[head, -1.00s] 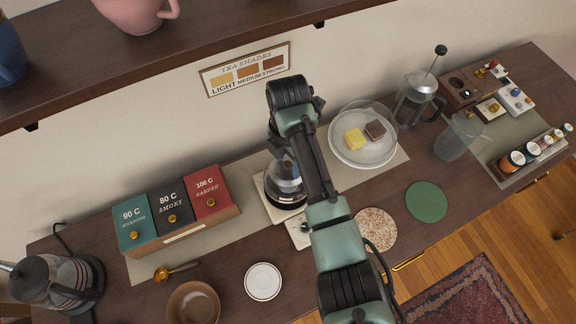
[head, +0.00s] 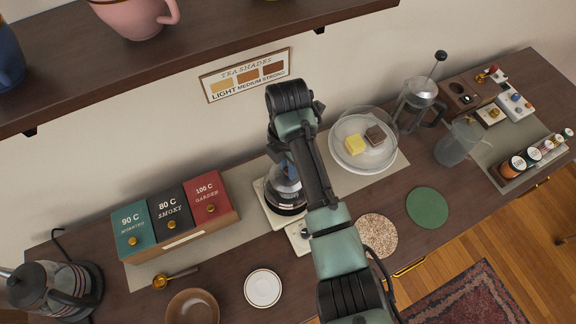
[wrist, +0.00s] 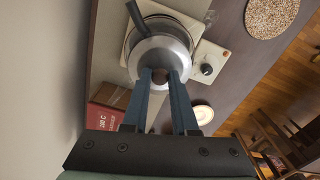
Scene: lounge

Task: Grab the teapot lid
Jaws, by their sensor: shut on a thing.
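The teapot (head: 287,198) is a glass pot with a dark band, standing on a cream warmer plate, partly hidden by my arm in the head view. In the wrist view its dark handle (wrist: 135,16) shows at the upper left. The teapot lid (wrist: 161,51) is a round silver disc with a small dark knob. My gripper (wrist: 165,75) points down at the lid, its two blue-grey fingers on either side of the knob and shut on it. The lid appears over the pot's mouth; I cannot tell whether it is lifted clear. In the head view the fingers are mostly hidden.
Tea boxes (head: 172,214) stand left of the teapot. A plate with yellow and brown blocks (head: 349,155) and a French press (head: 414,100) stand to the right. A shelf (head: 230,25) overhangs the back. A green mat (head: 427,207) lies bare at the right.

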